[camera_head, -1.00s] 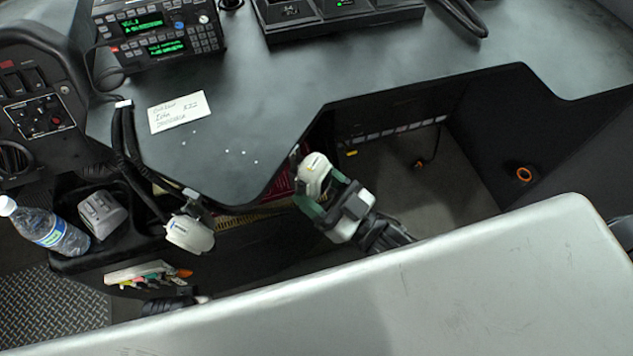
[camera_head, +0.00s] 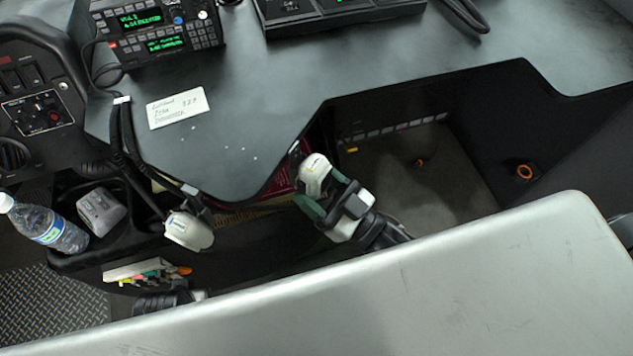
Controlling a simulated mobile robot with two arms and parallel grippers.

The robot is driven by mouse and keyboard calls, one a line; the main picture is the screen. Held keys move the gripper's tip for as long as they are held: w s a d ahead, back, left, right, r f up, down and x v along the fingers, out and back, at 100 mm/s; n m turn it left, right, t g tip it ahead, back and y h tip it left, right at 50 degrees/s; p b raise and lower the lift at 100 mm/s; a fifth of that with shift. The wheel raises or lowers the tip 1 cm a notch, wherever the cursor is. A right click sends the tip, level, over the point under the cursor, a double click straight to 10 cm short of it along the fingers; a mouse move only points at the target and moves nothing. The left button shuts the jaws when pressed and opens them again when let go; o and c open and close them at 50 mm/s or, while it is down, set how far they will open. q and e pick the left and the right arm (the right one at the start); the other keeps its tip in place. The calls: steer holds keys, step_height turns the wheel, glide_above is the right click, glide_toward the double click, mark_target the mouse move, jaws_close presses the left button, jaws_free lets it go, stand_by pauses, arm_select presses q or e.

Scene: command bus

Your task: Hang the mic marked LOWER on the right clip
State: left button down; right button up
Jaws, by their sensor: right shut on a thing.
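My right gripper (camera_head: 324,200) is shut on a white mic (camera_head: 315,174), just off the desk's front edge, right of its corner. A small clip (camera_head: 294,147) shows on the desk edge up and left of this mic; I cannot tell whether they touch. A second white mic (camera_head: 189,231) hangs at the left below the desk edge, beside a dark clip (camera_head: 192,191). The marks on both mics are too small to read. Part of my left arm (camera_head: 165,301) shows at the bottom left; its fingers are not in view.
Two stacked radios (camera_head: 160,40) and a paper note (camera_head: 177,108) lie on the dark desk (camera_head: 250,90). A large grey panel (camera_head: 480,285) fills the lower right. The footwell (camera_head: 405,175) right of my right gripper is open.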

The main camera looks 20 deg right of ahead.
steer(key=shift+f, duration=0.3)
stand_by(0.6)
steer(key=o, duration=0.9)
